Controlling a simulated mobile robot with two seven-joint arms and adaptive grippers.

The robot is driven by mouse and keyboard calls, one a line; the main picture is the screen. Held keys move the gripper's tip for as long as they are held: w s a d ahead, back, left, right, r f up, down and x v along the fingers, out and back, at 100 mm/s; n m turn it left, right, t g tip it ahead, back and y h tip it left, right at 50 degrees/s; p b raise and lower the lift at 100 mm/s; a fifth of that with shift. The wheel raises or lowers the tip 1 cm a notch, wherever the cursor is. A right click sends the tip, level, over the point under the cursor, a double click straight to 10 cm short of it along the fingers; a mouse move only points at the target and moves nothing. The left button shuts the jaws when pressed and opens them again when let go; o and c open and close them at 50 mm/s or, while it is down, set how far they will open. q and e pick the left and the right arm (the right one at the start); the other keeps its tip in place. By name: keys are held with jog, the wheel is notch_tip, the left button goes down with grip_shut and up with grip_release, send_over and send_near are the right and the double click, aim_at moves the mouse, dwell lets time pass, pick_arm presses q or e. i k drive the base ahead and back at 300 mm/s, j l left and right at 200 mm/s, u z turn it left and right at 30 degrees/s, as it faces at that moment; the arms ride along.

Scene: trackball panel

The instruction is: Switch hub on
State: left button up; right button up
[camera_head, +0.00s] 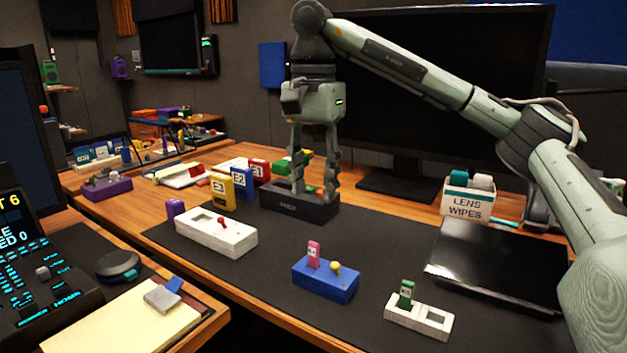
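No label reading "hub" is readable. A black box (288,207) with small pale lettering on its front stands at the back of the dark desk mat. Small red and green parts show on its top, partly hidden by my fingers. My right gripper (314,190) points down over this box. Its two fingers are apart, with a gap between them, and their tips are at the box's top. I cannot tell whether they touch it. A white box (205,236) with a red lever and a slot stands in front and to the left. My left gripper is not in view.
A blue box (325,284) with a pink tag and yellow knob, and a white tray (408,317) with a green tag, stand nearer. Labelled yellow (219,191), blue and red blocks stand left. A dark tablet (495,265) lies right, a monitor (470,90) behind.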

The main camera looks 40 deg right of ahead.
aim_at(336, 270)
jog(key=k+j, duration=0.8)
jog(key=k, duration=0.05)
